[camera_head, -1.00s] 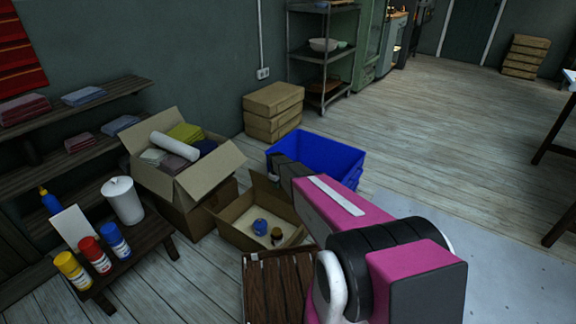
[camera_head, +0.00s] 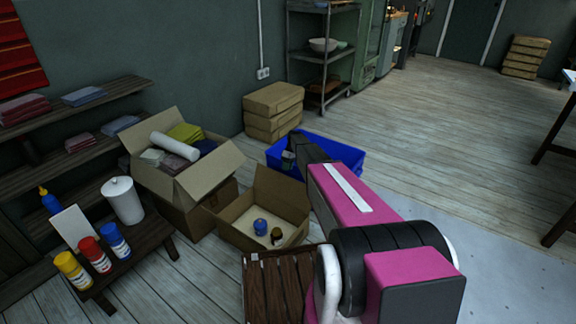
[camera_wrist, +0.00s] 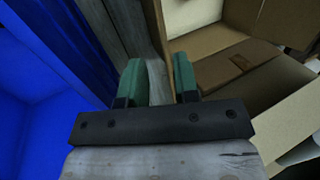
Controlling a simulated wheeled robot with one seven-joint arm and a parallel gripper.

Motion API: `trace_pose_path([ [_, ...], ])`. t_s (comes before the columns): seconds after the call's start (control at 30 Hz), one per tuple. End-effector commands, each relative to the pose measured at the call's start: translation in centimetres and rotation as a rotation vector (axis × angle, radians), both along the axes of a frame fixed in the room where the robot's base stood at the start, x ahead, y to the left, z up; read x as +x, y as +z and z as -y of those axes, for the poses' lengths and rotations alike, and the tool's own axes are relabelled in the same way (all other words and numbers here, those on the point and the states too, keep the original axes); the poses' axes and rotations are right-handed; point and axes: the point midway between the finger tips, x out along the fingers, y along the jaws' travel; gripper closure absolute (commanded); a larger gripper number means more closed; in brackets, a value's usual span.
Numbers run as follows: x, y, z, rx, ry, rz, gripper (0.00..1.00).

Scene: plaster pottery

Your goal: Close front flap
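I cannot tell which is the front flap. My gripper (camera_head: 288,160) is behind the box, over the blue crate. In the wrist view, the green fingers of my gripper (camera_wrist: 159,80) are apart with nothing between them. Cardboard panels (camera_wrist: 212,55) lie just right of them.
The blue crate (camera_head: 349,163) stands behind the box, close to my gripper. A fuller cardboard box (camera_head: 215,177) is at the left, and a slatted wooden piece (camera_head: 278,287) is in front. Stacked cartons (camera_head: 273,104) stand by the wall.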

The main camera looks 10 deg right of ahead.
Motion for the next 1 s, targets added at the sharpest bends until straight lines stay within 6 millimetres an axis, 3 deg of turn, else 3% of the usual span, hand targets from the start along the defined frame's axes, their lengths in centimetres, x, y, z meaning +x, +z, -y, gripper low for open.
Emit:
trace_pose_path([
  [0.2,0.4,1.3,0.4,-0.001,0.000,0.001,0.71],
  [0.6,0.4,1.6,0.4,-0.002,0.000,0.002,0.71],
  [0.83,0.4,2.9,0.5,-0.017,0.000,0.017,0.71],
  [1.0,0.3,2.3,0.3,-0.018,0.000,0.017,0.71],
])
